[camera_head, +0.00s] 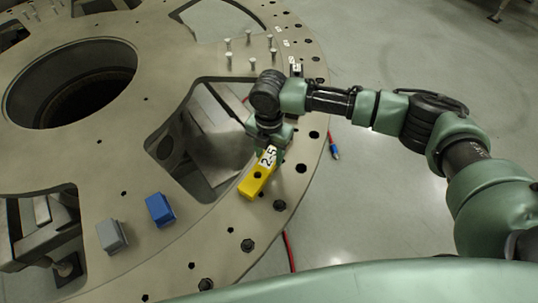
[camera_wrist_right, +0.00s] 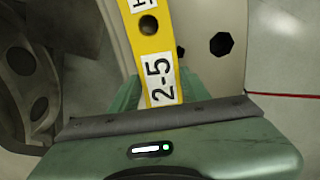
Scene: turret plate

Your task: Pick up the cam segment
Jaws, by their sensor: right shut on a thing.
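The cam segment (camera_head: 257,181) is a yellow bar with a dark round hole and a white label reading 2-5. It is at the right part of the turret plate (camera_head: 190,243). My right gripper (camera_head: 271,147) is shut on its labelled end, coming from above. In the right wrist view the cam segment (camera_wrist_right: 152,45) runs up from between the fingers of my right gripper (camera_wrist_right: 158,97), with part of a second label at the top edge. I cannot tell whether the bar touches the plate. My left gripper is out of view.
A blue block (camera_head: 160,209) and a grey block (camera_head: 112,235) sit on the plate to the left. Several upright pins (camera_head: 250,50) stand behind my gripper. The plate has large openings, one (camera_head: 205,140) beside the gripper. A red cable (camera_head: 289,250) lies near the plate's edge.

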